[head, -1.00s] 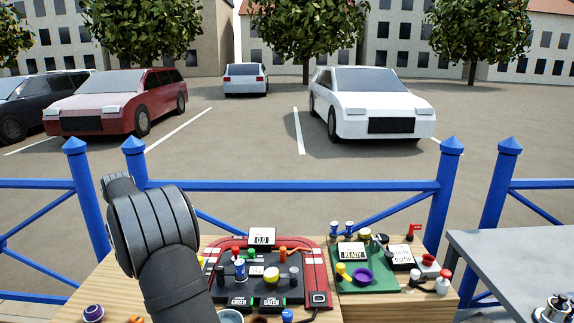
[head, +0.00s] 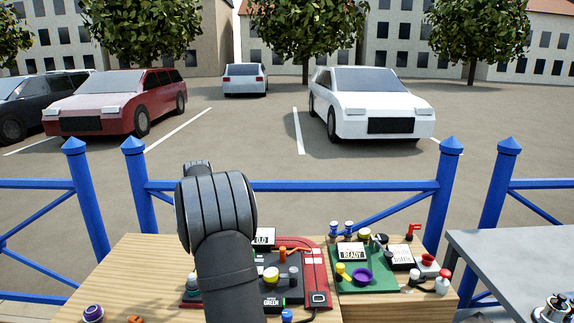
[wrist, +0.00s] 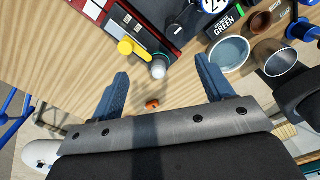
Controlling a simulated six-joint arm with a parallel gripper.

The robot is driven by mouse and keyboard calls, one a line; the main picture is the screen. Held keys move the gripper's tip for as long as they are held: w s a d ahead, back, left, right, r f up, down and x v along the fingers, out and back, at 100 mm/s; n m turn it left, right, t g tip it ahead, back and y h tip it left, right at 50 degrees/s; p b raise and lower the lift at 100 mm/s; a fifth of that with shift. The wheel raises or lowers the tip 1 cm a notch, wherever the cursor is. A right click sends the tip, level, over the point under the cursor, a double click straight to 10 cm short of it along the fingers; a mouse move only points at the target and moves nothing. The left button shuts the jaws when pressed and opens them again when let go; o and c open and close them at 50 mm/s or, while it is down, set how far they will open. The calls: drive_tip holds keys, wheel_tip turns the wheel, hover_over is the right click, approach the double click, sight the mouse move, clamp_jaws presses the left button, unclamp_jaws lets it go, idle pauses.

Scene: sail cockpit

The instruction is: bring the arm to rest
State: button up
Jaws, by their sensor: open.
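My arm rises in the middle of the head view, in front of the wooden table (head: 130,270). Its black upper part covers much of the red and black panel (head: 318,275). My gripper (wrist: 165,90) shows in the wrist view with its two blue fingers wide apart and nothing between their tips. It points down at the wooden table top. A small orange piece (wrist: 152,104) shows on the wood between the fingers. The gripper itself is hidden in the head view.
A grey table (head: 490,255) is at the right. A blue-grey cup (wrist: 229,53) and a brown cup (wrist: 274,56) stand close to the right finger. A blue railing (head: 290,186) runs behind.

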drive_tip(key=w+d+m, duration=0.2)
drive_tip(key=d+m, duration=0.1)
drive_tip(key=d, duration=1.6)
drive_tip(key=shift+w+d+m, duration=0.15)
drive_tip(key=shift+w+m, duration=0.15)
drive_tip(key=shift+m, duration=0.1)
